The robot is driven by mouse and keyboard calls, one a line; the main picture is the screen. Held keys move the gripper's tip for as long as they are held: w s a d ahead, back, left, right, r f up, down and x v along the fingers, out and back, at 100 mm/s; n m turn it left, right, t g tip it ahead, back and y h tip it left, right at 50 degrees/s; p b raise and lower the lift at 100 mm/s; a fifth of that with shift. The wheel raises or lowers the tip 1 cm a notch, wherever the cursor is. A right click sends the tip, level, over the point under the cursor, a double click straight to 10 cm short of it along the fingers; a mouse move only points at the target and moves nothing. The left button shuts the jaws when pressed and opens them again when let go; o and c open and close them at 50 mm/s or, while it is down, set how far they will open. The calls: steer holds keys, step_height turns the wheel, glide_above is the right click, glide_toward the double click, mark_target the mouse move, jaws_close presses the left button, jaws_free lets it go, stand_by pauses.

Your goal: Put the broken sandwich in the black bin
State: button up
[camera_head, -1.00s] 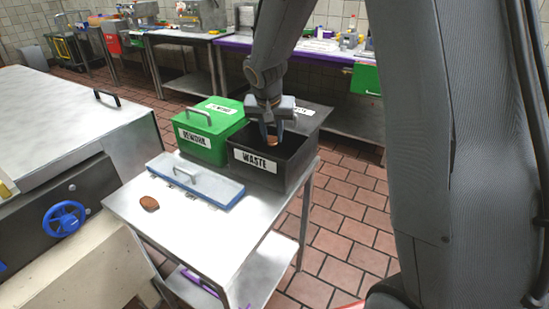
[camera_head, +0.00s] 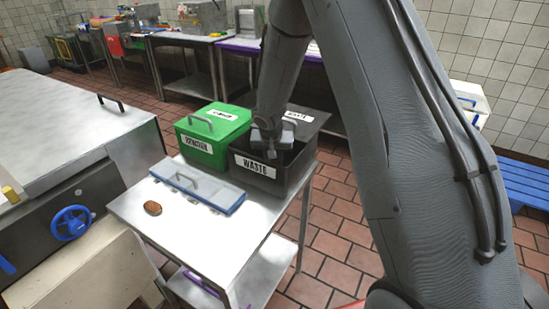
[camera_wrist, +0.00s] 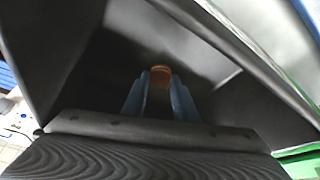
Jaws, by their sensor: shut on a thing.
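The black bin (camera_head: 264,170), labelled WASTE, stands open on the steel table. My gripper (camera_head: 272,152) is lowered into its opening, with the fingertips partly hidden by the front wall. In the wrist view my gripper's blue fingers (camera_wrist: 160,95) are shut on a small brown sandwich piece (camera_wrist: 161,72), inside the dark walls of the bin (camera_wrist: 100,65). Another brown sandwich piece (camera_head: 153,208) lies on the table, left of the bin and in front of the blue-edged tray.
A green bin (camera_head: 203,152) with a closed handled lid stands directly left of the black bin. A flat tray (camera_head: 230,208) with a blue edge lies in front of both. The steel table (camera_head: 185,235) is clear at its front. A machine with a blue wheel (camera_head: 70,222) is at left.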

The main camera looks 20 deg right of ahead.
steer(key=shift+f+b, duration=0.3)
steer(key=shift+b, duration=0.05)
steer(key=o, duration=1)
steer(key=shift+r, duration=0.15)
steer(key=shift+r+p, duration=0.2)
steer(key=shift+p, duration=0.15)
steer(key=b+v, duration=0.2)
steer(key=v, duration=0.9)
steer(key=shift+s+r, duration=0.25)
steer(key=shift+r, duration=0.05)
steer(key=shift+a, duration=0.1)
